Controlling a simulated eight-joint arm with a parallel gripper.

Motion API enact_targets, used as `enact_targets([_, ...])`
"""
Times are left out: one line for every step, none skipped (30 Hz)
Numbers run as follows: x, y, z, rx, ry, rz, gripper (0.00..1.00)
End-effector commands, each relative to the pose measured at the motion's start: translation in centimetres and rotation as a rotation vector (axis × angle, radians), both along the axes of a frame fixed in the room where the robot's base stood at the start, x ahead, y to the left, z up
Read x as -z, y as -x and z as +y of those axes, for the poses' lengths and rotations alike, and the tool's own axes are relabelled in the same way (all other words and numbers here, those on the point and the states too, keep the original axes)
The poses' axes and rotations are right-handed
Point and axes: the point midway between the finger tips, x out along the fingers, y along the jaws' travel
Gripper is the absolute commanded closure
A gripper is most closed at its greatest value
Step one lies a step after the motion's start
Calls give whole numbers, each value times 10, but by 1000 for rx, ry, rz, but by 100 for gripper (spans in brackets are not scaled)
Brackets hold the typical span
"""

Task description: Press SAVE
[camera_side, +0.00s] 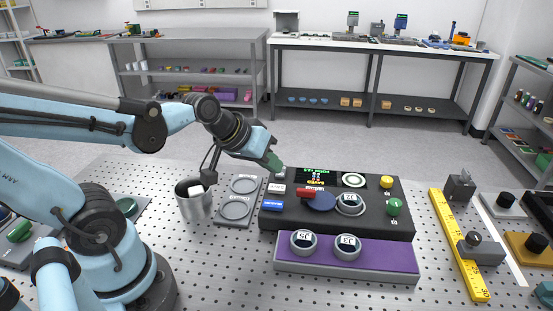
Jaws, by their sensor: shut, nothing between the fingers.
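The black interferometer unit (335,222) stands on the perforated table. Along its left edge are a grey button (279,173), a white button (276,189) and a blue button (273,206). Their labels are too small to read, so I cannot tell which is SAVE.
A purple-topped block (385,257) with two round gauges lies in front. A metal cup (196,205) and grey tray (233,225) stand left, a yellow rule (462,250) right.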

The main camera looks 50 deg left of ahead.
Motion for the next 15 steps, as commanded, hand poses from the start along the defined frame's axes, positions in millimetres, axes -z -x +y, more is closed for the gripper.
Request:
enact_targets([-2,9,-8,66,-56,16,100])
enact_targets([-3,13,-11,99,-89,25,100])
enact_targets([-4,19,-14,142,-129,36,100])
enact_targets([-5,22,-16,169,-156,44,100])
enact_targets([-5,25,-18,194,-180,49,100])
enact_targets([-6,29,-19,221,-208,56,100])
enact_targets([-7,31,-21,238,-224,60,100])
enact_targets([-7,33,-21,251,-238,63,100])
enact_targets([-7,35,-21,264,-251,67,100])
enact_targets([-8,36,-22,271,-257,69,100])
enact_targets([-8,36,-22,275,-262,70,100])
enact_targets([-8,36,-22,278,-265,70,100])
enact_targets([-8,36,-22,278,-266,70,100])
enact_targets([-8,36,-22,278,-266,70,100])
enact_targets([-8,36,-22,278,-265,70,100])
